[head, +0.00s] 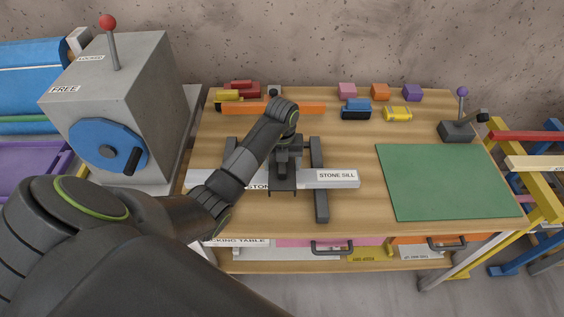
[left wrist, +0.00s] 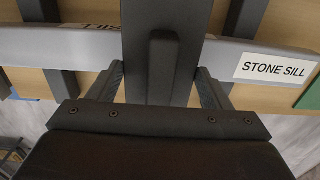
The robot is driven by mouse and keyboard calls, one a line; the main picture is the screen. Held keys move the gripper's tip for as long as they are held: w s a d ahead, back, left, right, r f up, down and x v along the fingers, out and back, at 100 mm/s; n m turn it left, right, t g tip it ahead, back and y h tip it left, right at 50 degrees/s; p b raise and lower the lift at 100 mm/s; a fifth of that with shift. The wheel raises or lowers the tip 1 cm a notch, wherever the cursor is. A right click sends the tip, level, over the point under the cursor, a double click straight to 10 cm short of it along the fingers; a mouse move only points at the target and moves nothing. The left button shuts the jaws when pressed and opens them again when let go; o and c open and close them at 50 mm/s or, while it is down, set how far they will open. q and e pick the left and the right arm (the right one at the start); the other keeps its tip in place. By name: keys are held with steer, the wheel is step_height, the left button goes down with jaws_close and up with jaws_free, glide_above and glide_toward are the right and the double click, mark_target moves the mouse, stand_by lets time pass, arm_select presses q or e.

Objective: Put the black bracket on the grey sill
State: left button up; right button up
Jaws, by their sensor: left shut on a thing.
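The grey sill (head: 340,179) is a long bar labelled STONE SILL, lying across two dark supports on the wooden table. It also shows in the left wrist view (left wrist: 222,61). My left gripper (head: 284,172) is over the middle of the sill, pointing down. It is shut on the black bracket (left wrist: 135,45), a dark piece with a raised rib, which shows between its fingers in the left wrist view. The bracket covers the middle of the sill there. Whether the bracket touches the sill I cannot tell. My right gripper is not in view.
A green mat (head: 445,180) lies at the right, with a small lever device (head: 457,131) behind it. Coloured blocks (head: 380,92) and an orange bar (head: 315,108) lie at the back. A grey box with a blue wheel (head: 105,143) stands left.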

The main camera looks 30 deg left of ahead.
arm_select(q)
steer(key=shift+f, duration=0.2)
steer(key=o, duration=0.7)
steer(key=shift+r, duration=0.1)
steer(key=shift+o, duration=1.3)
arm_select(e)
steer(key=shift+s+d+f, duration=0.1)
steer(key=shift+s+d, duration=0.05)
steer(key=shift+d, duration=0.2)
